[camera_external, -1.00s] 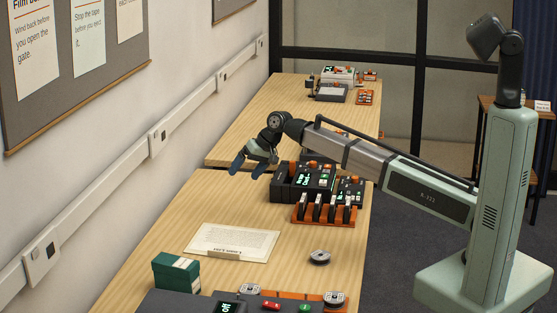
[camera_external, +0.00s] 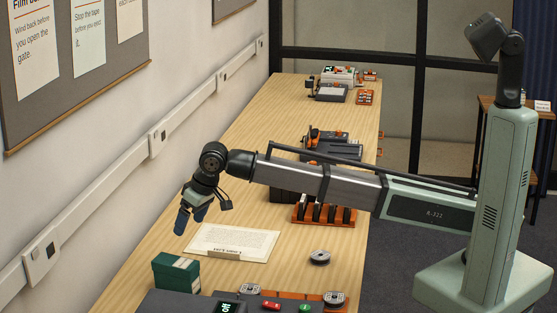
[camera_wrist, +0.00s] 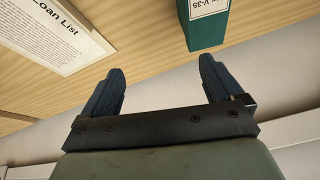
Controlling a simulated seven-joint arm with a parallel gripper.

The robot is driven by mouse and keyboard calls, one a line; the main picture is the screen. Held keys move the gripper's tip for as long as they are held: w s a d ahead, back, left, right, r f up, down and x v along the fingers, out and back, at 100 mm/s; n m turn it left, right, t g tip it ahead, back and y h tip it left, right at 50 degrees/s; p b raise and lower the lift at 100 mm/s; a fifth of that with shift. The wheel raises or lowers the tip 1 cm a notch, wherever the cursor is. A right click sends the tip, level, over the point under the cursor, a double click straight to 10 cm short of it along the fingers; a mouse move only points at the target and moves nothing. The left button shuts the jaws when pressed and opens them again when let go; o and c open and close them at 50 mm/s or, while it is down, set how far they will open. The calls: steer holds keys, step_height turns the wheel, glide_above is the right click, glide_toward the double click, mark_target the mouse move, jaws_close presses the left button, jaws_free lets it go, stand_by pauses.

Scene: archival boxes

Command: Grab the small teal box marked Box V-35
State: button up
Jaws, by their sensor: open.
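The teal box (camera_external: 175,273) stands on the table at the lower left of the external view, near the wall side. It also shows in the wrist view (camera_wrist: 207,30) at the top, with a white label ending in "V-35". My gripper (camera_external: 193,222) is open and empty, with its fingers pointing down, above and behind the box in the external view. In the wrist view my gripper's two dark blue fingers (camera_wrist: 160,82) are spread apart, and the box lies beyond the tips, nearer the right finger. The fingers appear clear of the box.
A paper sheet headed "Loan List" (camera_external: 232,243) lies beside the box. A dark device with a lit display (camera_external: 228,307) sits at the front edge of view. A round grey reel (camera_external: 319,257) and an orange rack (camera_external: 324,216) are to the right. The wall (camera_external: 95,165) runs along the left.

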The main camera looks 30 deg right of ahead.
steer(key=n, duration=0.1)
glide_toward(175, 261)
steer(key=shift+s+r, duration=0.1)
steer(key=shift+r, duration=0.3)
steer(key=shift+s+a+f, duration=0.1)
steer(key=shift+s+a, duration=0.05)
steer(key=x, duration=0.8)
steer(key=shift+f, duration=0.2)
steer(key=shift+d+x, duration=0.15)
steer(key=shift+x, duration=1.15)
steer(key=shift+d+x, duration=0.15)
steer(key=shift+x, duration=1.15)
steer(key=shift+f, duration=0.3)
steer(key=shift+c, duration=0.2)
steer(key=c, duration=1.2)
